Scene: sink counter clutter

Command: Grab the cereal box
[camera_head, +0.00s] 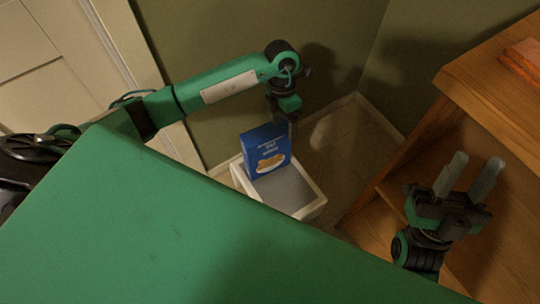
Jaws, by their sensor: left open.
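The cereal box (265,159) is blue with white lettering and a food picture. It stands upright, slightly tilted in the picture, at the back of a small white bin or stand with a grey surface (289,188). My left gripper (285,122) is open and points down at the top right edge of the box. Its fingertips are dark and small here, and I cannot tell whether they touch the box or reach around it. My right gripper (470,177) is open and empty, with two grey fingers apart, at the right in front of the wooden furniture.
A wooden cabinet or shelf (475,88) stands at the right, with a reddish-brown flat object (524,60) on top. Green walls (200,35) meet in a corner behind the box. A pale door (45,55) is at the left. Tiled floor (340,145) lies clear right of the box.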

